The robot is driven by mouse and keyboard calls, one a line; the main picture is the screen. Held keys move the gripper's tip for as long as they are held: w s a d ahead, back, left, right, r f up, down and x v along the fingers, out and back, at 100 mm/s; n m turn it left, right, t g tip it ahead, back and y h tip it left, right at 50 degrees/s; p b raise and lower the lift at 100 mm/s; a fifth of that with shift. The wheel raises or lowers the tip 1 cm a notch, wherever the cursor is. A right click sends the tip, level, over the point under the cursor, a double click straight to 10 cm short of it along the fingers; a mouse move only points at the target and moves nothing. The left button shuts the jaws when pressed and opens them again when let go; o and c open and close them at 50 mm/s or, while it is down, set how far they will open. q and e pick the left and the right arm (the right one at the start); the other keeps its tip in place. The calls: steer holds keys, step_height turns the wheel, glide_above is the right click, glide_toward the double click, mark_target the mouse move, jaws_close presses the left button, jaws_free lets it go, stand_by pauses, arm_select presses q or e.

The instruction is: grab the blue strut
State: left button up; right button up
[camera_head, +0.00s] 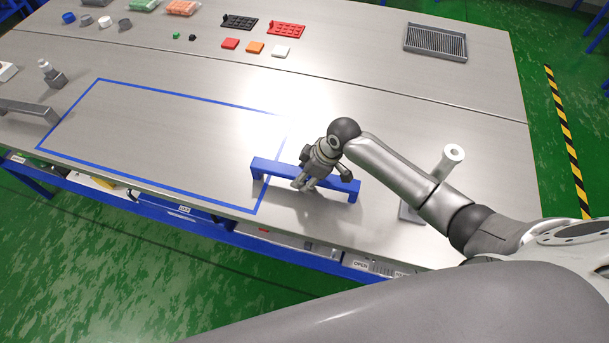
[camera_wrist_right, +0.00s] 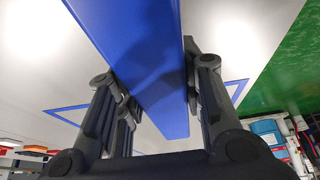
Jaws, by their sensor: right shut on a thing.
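The blue strut (camera_head: 275,167) is a long bar with a short leg at each end. It is at the front of the grey table, by the right end of the blue taped outline. My right gripper (camera_head: 303,184) is shut on the strut's bar near its middle. In the right wrist view, the strut (camera_wrist_right: 150,60) runs between the two fingers of the gripper (camera_wrist_right: 160,105), one on each side. I cannot tell if the strut's legs touch the table. My left gripper is not in view.
A white post on a grey base (camera_head: 447,160) stands right of my right gripper. A grey strut (camera_head: 28,109) is at the far left. Small coloured blocks (camera_head: 254,47) and trays (camera_head: 286,30) lie at the back. The taped area (camera_head: 150,135) is clear.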

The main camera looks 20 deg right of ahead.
jaws_close()
steer(key=shift+w+r, duration=0.1)
steer(key=shift+r, duration=0.05)
